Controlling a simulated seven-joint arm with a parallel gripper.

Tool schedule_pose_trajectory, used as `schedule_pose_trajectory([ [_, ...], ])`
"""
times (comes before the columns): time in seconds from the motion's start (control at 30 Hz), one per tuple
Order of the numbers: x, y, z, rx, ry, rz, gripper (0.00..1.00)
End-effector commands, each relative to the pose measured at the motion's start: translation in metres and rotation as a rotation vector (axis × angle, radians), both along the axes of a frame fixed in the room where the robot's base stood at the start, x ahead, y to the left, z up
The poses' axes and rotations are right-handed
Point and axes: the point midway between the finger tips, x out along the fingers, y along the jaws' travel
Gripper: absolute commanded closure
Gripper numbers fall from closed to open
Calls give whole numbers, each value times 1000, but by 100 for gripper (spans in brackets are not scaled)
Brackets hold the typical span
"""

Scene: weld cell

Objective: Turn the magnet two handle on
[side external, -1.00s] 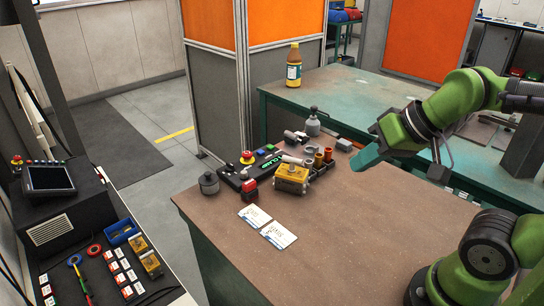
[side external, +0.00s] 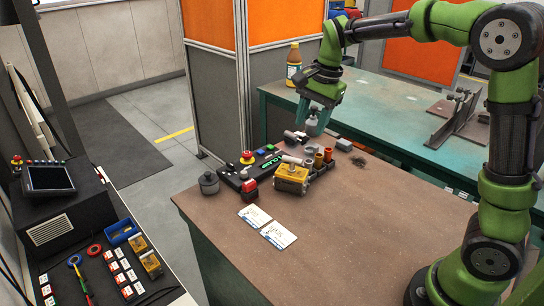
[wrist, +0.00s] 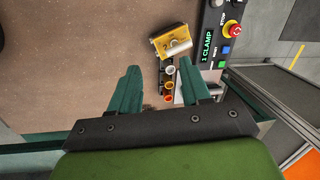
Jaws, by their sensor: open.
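A yellow block with a pale grey cylindrical handle on top, apparently the magnet (side external: 291,180), sits on the brown bench. It also shows in the wrist view (wrist: 163,48), beyond my fingertips. No number is readable on it, and I cannot tell whether its handle is on or off. My gripper (side external: 312,122) points down above the back of the bench, behind and a little right of the magnet. In the wrist view my gripper (wrist: 158,72) has its teal fingers apart with nothing held between them.
Several small cups (side external: 318,160) stand right beside the magnet. A black control panel (side external: 256,166) with a red emergency button (side external: 247,157) lies to its left. White cards (side external: 278,235) lie in front. A bottle (side external: 293,66) stands behind. The bench's front right is clear.

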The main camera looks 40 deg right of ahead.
Motion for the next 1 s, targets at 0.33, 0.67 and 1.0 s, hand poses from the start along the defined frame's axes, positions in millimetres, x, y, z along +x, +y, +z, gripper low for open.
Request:
schedule_pose_trajectory([
  [0.33,73,-22,12,-16,167,-1007,53],
  [0.67,67,-14,6,22,207,-1216,53],
  [1.0,66,-15,-63,20,208,-1212,53],
])
